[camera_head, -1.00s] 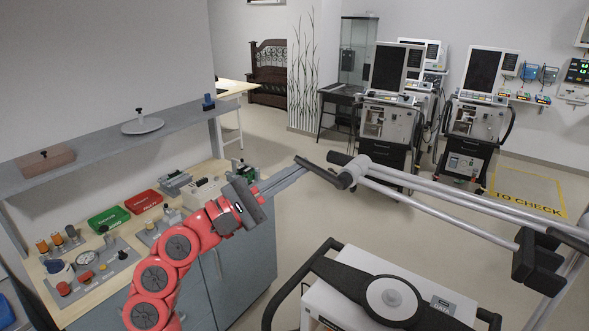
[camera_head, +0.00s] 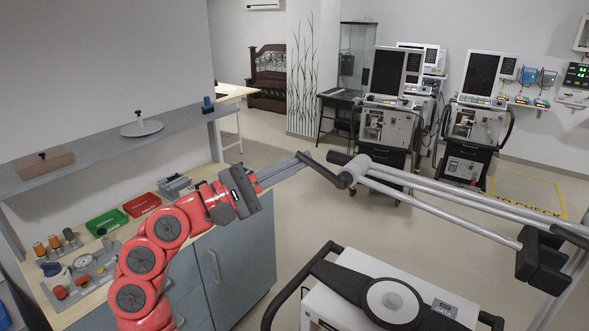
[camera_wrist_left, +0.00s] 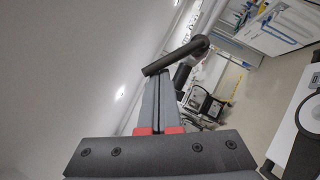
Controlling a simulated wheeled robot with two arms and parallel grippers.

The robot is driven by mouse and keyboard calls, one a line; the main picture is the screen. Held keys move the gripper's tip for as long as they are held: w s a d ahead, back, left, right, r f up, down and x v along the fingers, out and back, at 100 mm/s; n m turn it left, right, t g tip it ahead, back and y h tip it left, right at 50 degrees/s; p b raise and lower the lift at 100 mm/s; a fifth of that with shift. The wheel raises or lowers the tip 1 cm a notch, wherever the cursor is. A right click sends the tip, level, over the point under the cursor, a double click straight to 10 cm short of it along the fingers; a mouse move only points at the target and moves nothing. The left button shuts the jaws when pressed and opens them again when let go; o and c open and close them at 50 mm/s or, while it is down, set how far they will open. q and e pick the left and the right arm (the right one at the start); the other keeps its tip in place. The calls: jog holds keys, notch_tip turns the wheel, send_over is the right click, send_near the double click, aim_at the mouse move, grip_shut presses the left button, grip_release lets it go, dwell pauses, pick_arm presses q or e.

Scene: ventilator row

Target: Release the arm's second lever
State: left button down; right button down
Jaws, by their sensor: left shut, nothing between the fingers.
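The jointed arm (camera_head: 430,182) with grey tubes reaches in from the right. At its near-left joint (camera_head: 356,168) a long black lever (camera_head: 324,172) sticks out to the left, with a shorter black knob (camera_head: 338,158) above it. I cannot tell for sure which is the second lever. My left gripper (camera_head: 304,158) is shut and empty, its tips at the free end of the long lever, touching or very close. In the left wrist view the closed fingers (camera_wrist_left: 158,84) reach up to a black lever (camera_wrist_left: 174,57), which crosses just beyond the tips. My right gripper is not in view.
A ventilator cart with a black handle frame (camera_head: 395,295) stands below the arm. A black clamp block (camera_head: 540,258) sits on the arm at right. The bench (camera_head: 95,300) and shelf (camera_head: 100,150) are at left. Open floor lies behind the joint.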

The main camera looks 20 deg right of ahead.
aim_at(308, 159)
pick_arm(q)
jog(key=shift+s+d+r+m+g+y+b, duration=0.15)
jog(key=shift+r+m+g+y+b, duration=0.4)
jog(key=shift+m, duration=0.65)
jog(key=shift+s+d+r+m+g+y+b, duration=0.15)
jog(key=shift+s+r+m+g+y+b, duration=0.15)
jog(key=shift+r+m+y+b, duration=0.4)
jog(key=m, duration=0.1)
jog(key=s+r+m+y, duration=0.1)
jog(key=shift+d+r+m+b, duration=0.1)
jog(key=shift+d+m+b, duration=0.2)
jog(key=shift+d, duration=0.1)
jog(key=shift+s+d+r+m+y, duration=0.3)
jog(key=shift+s+d+m, duration=0.15)
jog(key=shift+s, duration=0.1)
jog(key=shift+s+d+r+m+y, duration=0.3)
jog(key=shift+s+d+m+y, duration=0.1)
jog(key=shift+s, duration=0.15)
jog(key=shift+s+d+r+m+y, duration=0.25)
jog(key=shift+s+d+r+m, duration=0.1)
jog(key=shift+s+m, duration=0.15)
